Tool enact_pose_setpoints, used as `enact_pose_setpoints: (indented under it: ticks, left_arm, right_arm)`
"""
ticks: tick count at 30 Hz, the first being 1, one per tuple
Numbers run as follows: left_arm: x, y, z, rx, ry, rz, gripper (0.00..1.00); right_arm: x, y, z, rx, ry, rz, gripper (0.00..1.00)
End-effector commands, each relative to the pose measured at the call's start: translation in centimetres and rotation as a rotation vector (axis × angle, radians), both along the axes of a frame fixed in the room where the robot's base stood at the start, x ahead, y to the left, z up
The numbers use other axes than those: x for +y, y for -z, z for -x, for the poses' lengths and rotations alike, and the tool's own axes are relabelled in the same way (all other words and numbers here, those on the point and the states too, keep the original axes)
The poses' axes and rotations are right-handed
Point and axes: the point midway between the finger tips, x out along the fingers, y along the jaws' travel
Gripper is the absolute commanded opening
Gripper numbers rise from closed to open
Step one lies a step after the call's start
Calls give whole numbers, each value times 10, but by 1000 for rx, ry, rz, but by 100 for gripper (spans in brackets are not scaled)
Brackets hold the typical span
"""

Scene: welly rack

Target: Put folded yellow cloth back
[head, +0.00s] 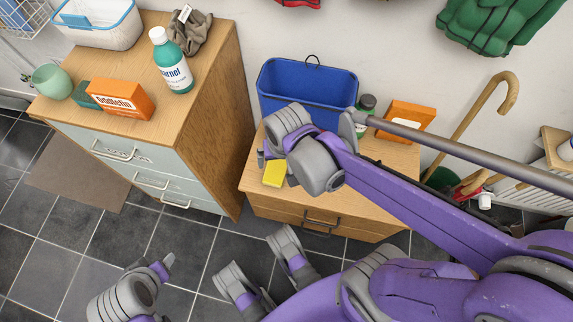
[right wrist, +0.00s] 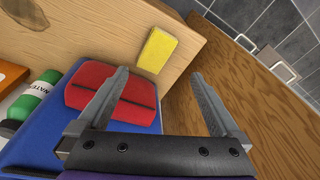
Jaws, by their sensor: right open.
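The folded yellow cloth (head: 275,174) lies flat on the wooden top of the low cabinet (head: 385,152), near its front left corner. It also shows in the right wrist view (right wrist: 156,50), beyond the fingertips. My right gripper (head: 270,158) is just above and behind the cloth, partly hidden by its own arm. In the right wrist view its fingers (right wrist: 160,76) are wide apart with nothing between them.
A blue bin (head: 305,80) stands behind my right gripper; a red item (right wrist: 110,95) shows in it. A green bottle (head: 365,110) and orange box (head: 405,118) stand beside it. The taller dresser (head: 215,85) rises close on the left, holding a bottle (head: 172,62) and box (head: 120,98).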

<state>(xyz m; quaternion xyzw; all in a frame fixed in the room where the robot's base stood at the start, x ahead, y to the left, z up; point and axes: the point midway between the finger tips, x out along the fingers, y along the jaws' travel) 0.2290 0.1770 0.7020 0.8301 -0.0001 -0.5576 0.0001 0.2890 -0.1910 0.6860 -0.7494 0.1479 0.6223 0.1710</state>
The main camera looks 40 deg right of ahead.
Motion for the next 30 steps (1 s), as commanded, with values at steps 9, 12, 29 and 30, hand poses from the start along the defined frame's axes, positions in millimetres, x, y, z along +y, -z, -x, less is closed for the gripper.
enact_pose_setpoints:
  ticks: [9, 12, 29, 30]
  left_arm:
    - [0, 0, 0, 0, 0, 0, 58]
    - [0, 0, 0, 0, 0, 0, 58]
    - [0, 0, 0, 0, 0, 0, 58]
    - [0, 0, 0, 0, 0, 0, 58]
  right_arm:
    - [13, -15, 55, -174, -384, 100, 100]
    - [14, -15, 60, -194, -430, 116, 100]
    - [14, -15, 60, -200, -441, 121, 100]
    - [14, -15, 60, -200, -441, 121, 100]
